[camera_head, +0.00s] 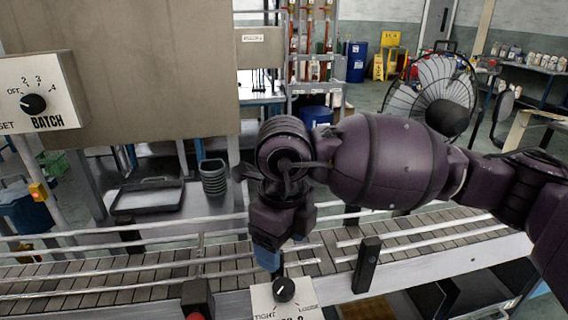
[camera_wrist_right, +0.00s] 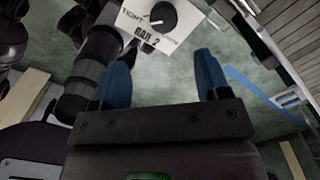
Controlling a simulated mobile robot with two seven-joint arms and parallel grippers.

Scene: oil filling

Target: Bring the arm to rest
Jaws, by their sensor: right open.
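My right arm comes in from the right in the head view, with its right gripper (camera_head: 268,256) pointing down over the conveyor's front edge. Its blue fingertips are just above the black knob (camera_head: 285,289) of the rail panel. In the right wrist view the two blue fingers of the gripper (camera_wrist_right: 163,78) stand apart with nothing between them. The RAIL 2 panel (camera_wrist_right: 140,38) with its knob (camera_wrist_right: 163,17) lies beyond the fingertips, apart from them. My left gripper is not in view.
The conveyor (camera_head: 130,285) with metal guide rails runs across the front. A BATCH dial panel (camera_head: 38,97) hangs at the left. A black tray (camera_head: 147,197) and a dark basket (camera_head: 213,178) sit behind the conveyor. A large fan (camera_head: 435,90) stands at the back right.

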